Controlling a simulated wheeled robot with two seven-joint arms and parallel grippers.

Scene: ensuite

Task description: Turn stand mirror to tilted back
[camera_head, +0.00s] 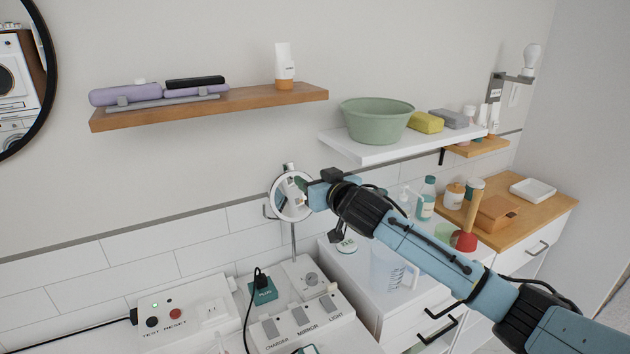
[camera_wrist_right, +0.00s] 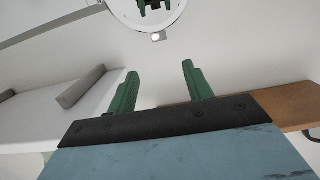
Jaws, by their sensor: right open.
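The round stand mirror (camera_head: 287,198) has a white rim and stands on a thin pole behind the control boxes. My right gripper (camera_head: 314,191) is right beside its right edge in the head view; its fingers are mostly hidden there. In the right wrist view the mirror (camera_wrist_right: 133,14) shows at the top edge, cut off, with a small pale tab on its rim. My right gripper's two green fingers (camera_wrist_right: 160,72) are apart with nothing between them, and the rim lies beyond their tips. I cannot tell the mirror's exact tilt. My left gripper is out of view.
A box with switches (camera_head: 300,325) and a test/reset box (camera_head: 185,312) stand in front of the pole, with a black cable. A wooden shelf (camera_head: 215,104) and a white shelf (camera_head: 360,150) with a green basin (camera_head: 376,120) hang above. A clear jug (camera_head: 388,268) stands under my right arm.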

